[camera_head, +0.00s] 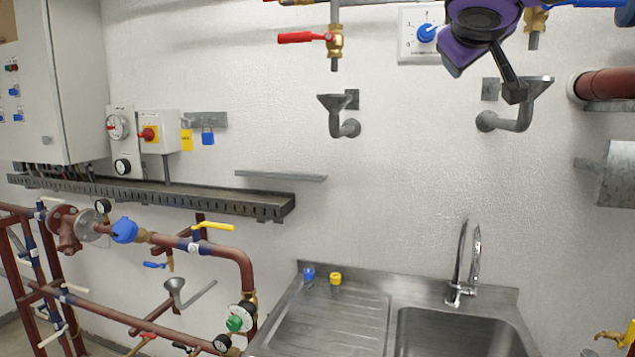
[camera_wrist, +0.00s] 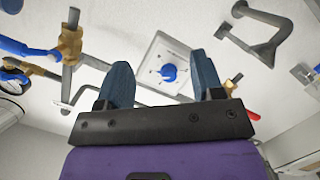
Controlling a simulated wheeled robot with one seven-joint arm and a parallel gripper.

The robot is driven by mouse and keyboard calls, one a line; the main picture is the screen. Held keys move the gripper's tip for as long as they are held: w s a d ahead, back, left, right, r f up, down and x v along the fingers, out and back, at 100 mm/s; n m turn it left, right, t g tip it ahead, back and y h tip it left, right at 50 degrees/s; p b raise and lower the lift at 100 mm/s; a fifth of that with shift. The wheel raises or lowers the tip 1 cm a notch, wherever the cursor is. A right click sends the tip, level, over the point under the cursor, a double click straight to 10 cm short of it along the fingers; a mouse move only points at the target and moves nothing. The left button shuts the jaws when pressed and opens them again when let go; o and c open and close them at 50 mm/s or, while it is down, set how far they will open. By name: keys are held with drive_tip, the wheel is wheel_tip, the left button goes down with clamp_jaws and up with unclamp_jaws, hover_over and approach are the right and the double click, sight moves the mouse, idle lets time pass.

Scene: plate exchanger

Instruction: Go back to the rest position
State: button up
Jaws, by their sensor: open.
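My gripper (camera_wrist: 160,62) shows in the wrist view with two blue-grey fingers spread apart and nothing between them. Its dark crossbar and purple body fill the bottom of that view. A white square plate with a blue knob (camera_wrist: 168,73) appears beyond the gap between the fingers, apart from them. In the head view, purple and black parts of my arm hang at the top right, in front of the wall, just right of the same blue knob (camera_head: 427,33). The fingertips cannot be made out clearly in the head view.
A red-handled valve (camera_head: 320,38) hangs left of the knob, and a brass valve (camera_head: 537,20) with a blue handle is close to my arm's right. Funnel drains (camera_head: 340,110) jut from the wall. The sink (camera_head: 455,330) with its tap (camera_head: 462,265) stands below. Open air lies between.

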drive_tip(key=s+d+f+m+g+y, duration=0.1)
drive_tip(key=s+f+g+y, duration=0.1)
drive_tip(key=s+f, duration=0.5)
drive_tip(key=s+d+f+m+g+y, duration=0.1)
drive_tip(key=s+f+g, duration=0.3)
drive_tip(key=s+f, duration=0.4)
drive_tip(key=s+d+f+m+g+y, duration=0.1)
drive_tip(key=s+d+f+g+y, duration=0.1)
drive_tip(key=s+f, duration=0.6)
wheel_tip(320, 180, down, 5)
drive_tip(key=shift+d+r+g+y, duration=0.15)
drive_tip(key=shift+d+g+y, duration=0.25)
drive_tip(key=shift+d+y, duration=0.15)
